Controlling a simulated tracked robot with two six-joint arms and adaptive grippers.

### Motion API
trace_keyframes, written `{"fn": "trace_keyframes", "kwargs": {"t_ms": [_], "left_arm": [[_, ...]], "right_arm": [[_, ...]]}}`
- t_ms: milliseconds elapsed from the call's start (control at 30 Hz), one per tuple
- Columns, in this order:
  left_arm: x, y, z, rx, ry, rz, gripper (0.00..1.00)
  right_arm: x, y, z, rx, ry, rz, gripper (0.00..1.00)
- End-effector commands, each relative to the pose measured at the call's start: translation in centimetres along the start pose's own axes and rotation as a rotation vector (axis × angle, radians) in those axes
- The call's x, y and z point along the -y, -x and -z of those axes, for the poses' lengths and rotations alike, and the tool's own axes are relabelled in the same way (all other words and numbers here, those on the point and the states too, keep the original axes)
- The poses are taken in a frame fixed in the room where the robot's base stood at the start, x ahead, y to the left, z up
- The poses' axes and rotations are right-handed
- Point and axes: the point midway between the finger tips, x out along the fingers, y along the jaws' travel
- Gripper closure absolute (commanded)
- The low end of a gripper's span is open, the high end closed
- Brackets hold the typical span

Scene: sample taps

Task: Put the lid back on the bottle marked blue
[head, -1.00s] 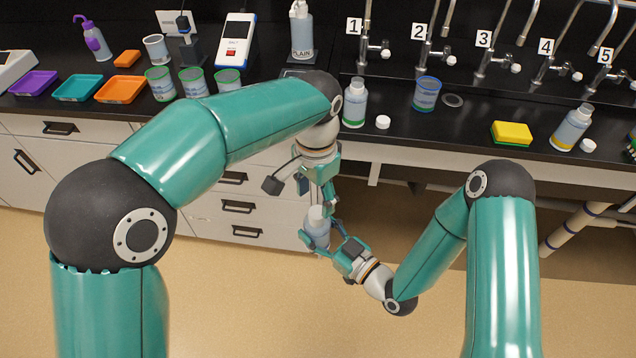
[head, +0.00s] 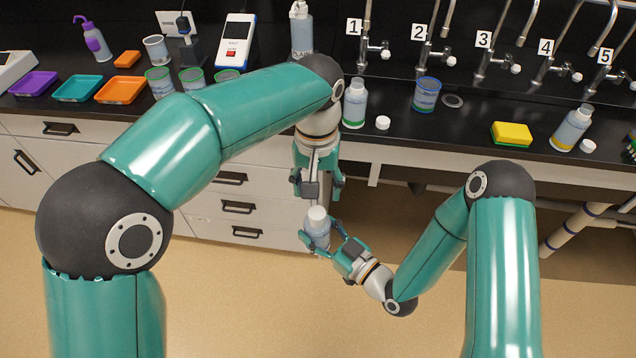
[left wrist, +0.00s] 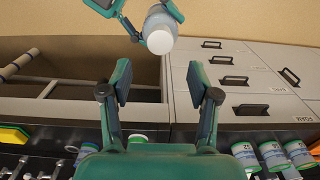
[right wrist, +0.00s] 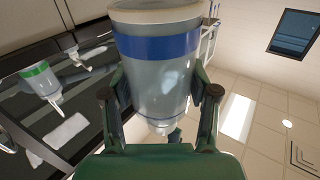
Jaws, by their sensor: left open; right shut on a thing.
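The bottle marked blue (head: 318,232) is in my right gripper (head: 322,240), held upright in front of the counter. Its blue band (right wrist: 160,45) shows in the right wrist view, where my right fingers (right wrist: 160,90) are shut on its body. A white lid (head: 317,213) sits on the bottle's top and looks straight; how tight it is I cannot tell. The lid also shows in the left wrist view (left wrist: 160,42). My left gripper (head: 318,188) is open and empty above the lid, apart from it. Its fingers (left wrist: 160,82) are spread in the left wrist view.
On the counter stand a green-banded bottle (head: 354,103) with a white lid (head: 382,123) beside it, a blue-rimmed beaker (head: 427,95), a yellow sponge (head: 512,133) and a yellow-banded bottle (head: 571,129) with another lid (head: 588,146). Drawers (head: 240,207) lie behind my grippers.

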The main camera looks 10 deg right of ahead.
Motion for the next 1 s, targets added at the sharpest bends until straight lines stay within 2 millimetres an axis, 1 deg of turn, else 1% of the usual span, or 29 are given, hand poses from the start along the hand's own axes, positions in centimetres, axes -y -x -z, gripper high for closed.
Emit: {"fn": "trace_keyframes", "kwargs": {"t_ms": [167,400,500,700,967,1000], "left_arm": [[0.1,-2.0,-0.1,0.006,-0.001,0.003,0.39],[0.1,-5.5,-0.1,0.004,-0.001,0.002,0.39],[0.0,-6.6,-0.1,0.004,-0.001,0.002,0.39],[0.0,-7.6,0.0,0.001,0.000,0.000,0.39],[0.0,-7.7,0.0,0.001,0.000,0.000,0.39],[0.0,-7.7,0.0,0.001,0.000,0.000,0.46]], "right_arm": [[0.0,0.0,0.1,-0.002,0.001,0.000,1.00],[0.0,0.0,0.1,-0.002,0.001,0.000,1.00],[0.0,0.0,0.1,-0.002,0.000,0.000,1.00],[0.0,0.0,0.1,-0.002,0.001,0.000,1.00],[0.0,0.0,0.1,-0.002,0.001,0.000,1.00],[0.0,0.0,0.1,-0.002,0.001,0.000,1.00]]}}
